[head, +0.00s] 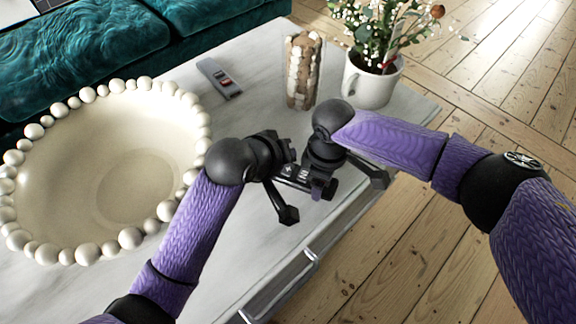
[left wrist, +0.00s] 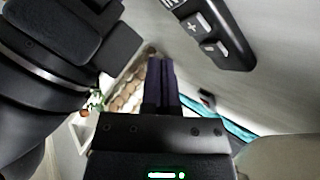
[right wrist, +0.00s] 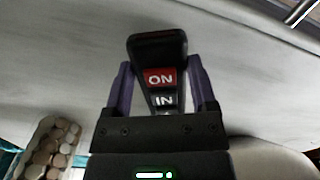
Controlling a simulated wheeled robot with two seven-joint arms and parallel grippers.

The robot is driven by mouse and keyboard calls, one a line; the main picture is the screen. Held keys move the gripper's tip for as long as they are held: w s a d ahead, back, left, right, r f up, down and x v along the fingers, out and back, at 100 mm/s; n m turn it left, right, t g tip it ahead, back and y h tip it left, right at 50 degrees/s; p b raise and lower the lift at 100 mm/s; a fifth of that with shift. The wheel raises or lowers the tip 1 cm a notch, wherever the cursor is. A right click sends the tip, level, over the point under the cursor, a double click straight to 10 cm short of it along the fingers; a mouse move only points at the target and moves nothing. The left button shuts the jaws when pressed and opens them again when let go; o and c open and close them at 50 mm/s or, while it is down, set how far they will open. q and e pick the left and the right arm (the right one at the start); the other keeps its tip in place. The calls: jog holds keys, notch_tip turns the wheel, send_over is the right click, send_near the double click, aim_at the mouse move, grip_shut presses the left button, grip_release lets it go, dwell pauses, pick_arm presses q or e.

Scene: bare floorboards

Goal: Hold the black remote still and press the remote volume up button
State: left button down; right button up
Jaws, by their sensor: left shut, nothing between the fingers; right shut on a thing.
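The black remote (head: 297,177) is by the front edge of the pale table, between my two grippers in the head view. My right gripper (right wrist: 162,85) is shut on the remote, one finger on each side; its red ON and black IN labels show in the right wrist view (right wrist: 160,60). My left gripper (left wrist: 160,68) is shut and empty, its purple fingers together. In the left wrist view the remote's plus button (left wrist: 195,25) and minus button (left wrist: 213,47) lie right of and above the fingertips, apart from them. The left fingertips are hard to make out in the head view.
A large white beaded bowl (head: 62,150) stands left of my left arm. A teal sofa (head: 85,45) is behind.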

aim_at(293, 165)
pick_arm(q)
jog(key=shift+f, duration=1.15)
jog(key=shift+f, duration=0.1)
dwell(1.1)
jog(key=shift+f, duration=0.3)
jog(key=shift+f, duration=0.4)
dwell(0.5)
jog(key=shift+r, duration=0.85)
jog(key=shift+r, duration=2.5)
